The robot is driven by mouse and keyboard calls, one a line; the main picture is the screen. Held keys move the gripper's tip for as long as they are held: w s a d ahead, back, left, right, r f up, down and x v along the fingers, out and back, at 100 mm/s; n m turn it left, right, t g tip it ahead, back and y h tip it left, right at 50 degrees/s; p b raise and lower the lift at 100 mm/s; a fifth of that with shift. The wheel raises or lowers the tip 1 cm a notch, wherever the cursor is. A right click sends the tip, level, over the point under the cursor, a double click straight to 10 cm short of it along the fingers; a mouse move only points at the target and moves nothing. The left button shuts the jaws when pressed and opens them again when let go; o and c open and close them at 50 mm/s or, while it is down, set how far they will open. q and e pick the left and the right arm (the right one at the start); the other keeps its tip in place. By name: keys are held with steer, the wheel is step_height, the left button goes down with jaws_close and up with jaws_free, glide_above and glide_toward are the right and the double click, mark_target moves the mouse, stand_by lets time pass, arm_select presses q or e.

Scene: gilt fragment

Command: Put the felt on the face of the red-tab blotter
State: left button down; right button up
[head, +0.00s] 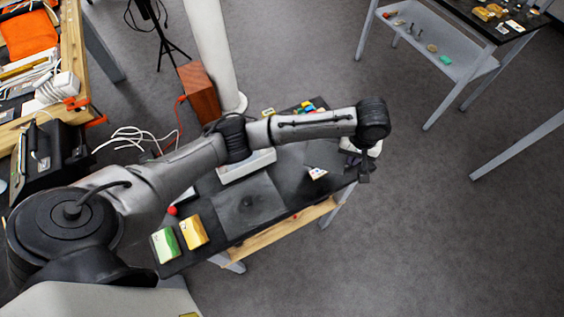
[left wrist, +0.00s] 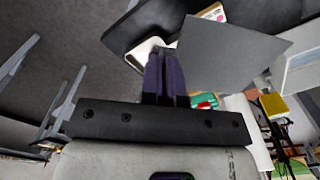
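My left gripper (head: 364,172) hangs at the right end of the dark table. In the left wrist view its two dark fingers (left wrist: 166,78) lie side by side, shut, with nothing visible between them. A flat grey square (head: 248,203) lies mid-table; it also shows in the left wrist view (left wrist: 228,52). I cannot tell whether it is the felt. A small pale card-like piece (head: 317,173) lies between the square and the gripper. No red tab is clearly visible, so I cannot pick out the red-tab blotter. My right gripper is not in view.
A green-and-white block (head: 166,246), a yellow block (head: 193,232) and a red ball (head: 172,210) are at the table's near left. A white tray (head: 240,168) and several small coloured blocks (head: 308,106) are behind the square. My left arm crosses above the table.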

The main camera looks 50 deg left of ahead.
arm_select(q)
steer(key=a+f, duration=0.2)
steer(key=a, duration=0.1)
steer(key=a+f+b, duration=0.1)
steer(key=a+f, duration=0.1)
steer(key=a, duration=0.2)
steer(key=a+f, duration=0.3)
steer(key=a, duration=0.1)
steer(key=shift+w+a+b, duration=0.25)
steer(key=shift+w+b, duration=0.05)
steer(key=shift+b, duration=0.05)
steer(key=shift+f+b, duration=0.45)
steer(key=shift+f, duration=1.65)
steer(key=shift+f, duration=0.1)
steer(key=c, duration=1.7)
jaws_free()
steer(key=o, duration=0.3)
steer(key=shift+o, duration=0.2)
